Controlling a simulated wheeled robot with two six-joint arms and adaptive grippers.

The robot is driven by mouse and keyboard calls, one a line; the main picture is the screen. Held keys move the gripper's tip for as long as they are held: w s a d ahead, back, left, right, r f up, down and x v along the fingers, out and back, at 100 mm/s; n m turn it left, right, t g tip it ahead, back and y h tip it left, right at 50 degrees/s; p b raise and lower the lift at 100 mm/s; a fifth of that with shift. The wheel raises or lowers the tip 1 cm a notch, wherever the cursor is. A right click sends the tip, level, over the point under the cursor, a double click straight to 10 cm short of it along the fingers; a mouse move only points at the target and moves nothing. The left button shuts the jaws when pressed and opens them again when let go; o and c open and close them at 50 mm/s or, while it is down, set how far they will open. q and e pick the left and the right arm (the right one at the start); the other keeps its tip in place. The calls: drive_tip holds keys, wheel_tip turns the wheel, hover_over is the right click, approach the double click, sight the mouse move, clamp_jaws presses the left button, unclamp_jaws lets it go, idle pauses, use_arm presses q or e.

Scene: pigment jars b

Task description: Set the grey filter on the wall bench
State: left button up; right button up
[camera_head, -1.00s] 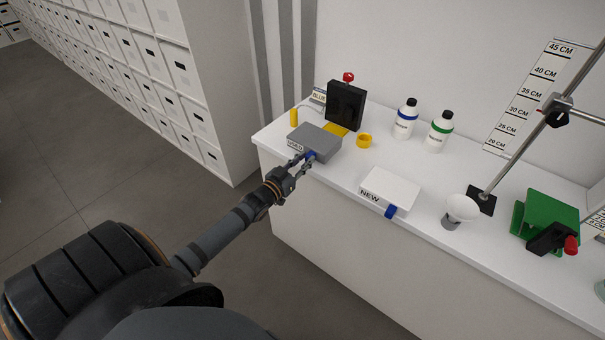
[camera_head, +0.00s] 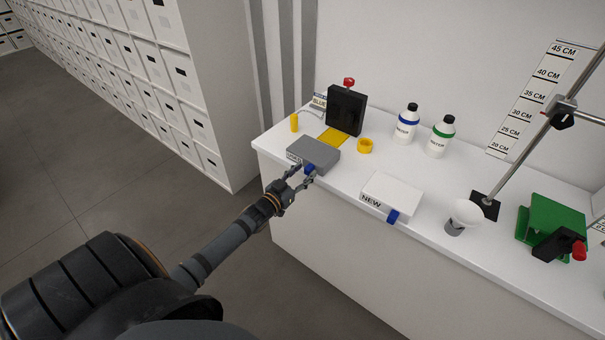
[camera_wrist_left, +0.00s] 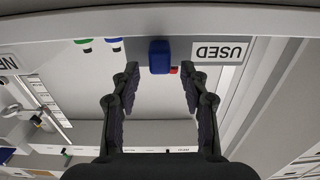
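The grey filter (camera_head: 314,154), a flat box with a "USED" label and a blue tab (camera_head: 309,169), lies at the front left of the white wall bench (camera_head: 335,202), close to the front edge. My left gripper (camera_head: 298,178) is at its front, at the tab. In the left wrist view, my left gripper (camera_wrist_left: 160,75) is open, with its fingers on either side of the blue tab (camera_wrist_left: 159,57) and a gap on both sides. The filter's underside contact with the bench is hidden. My right gripper is not in view.
A black panel (camera_head: 346,110) with a red knob and a yellow plate (camera_head: 333,136) stand behind the filter. A yellow ring (camera_head: 365,146), two bottles, a white "NEW" filter (camera_head: 391,193), a cup (camera_head: 466,213) and a green stand (camera_head: 548,220) occupy the bench to the right.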

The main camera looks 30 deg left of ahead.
use_arm(q)
drive_tip(key=shift+r, duration=0.1)
drive_tip(key=shift+s, duration=0.2)
drive_tip(key=s+p, duration=0.4)
drive_tip(key=s, duration=0.7)
drive_tip(key=shift+s+a, duration=0.3)
drive_tip(key=shift+a, duration=0.15)
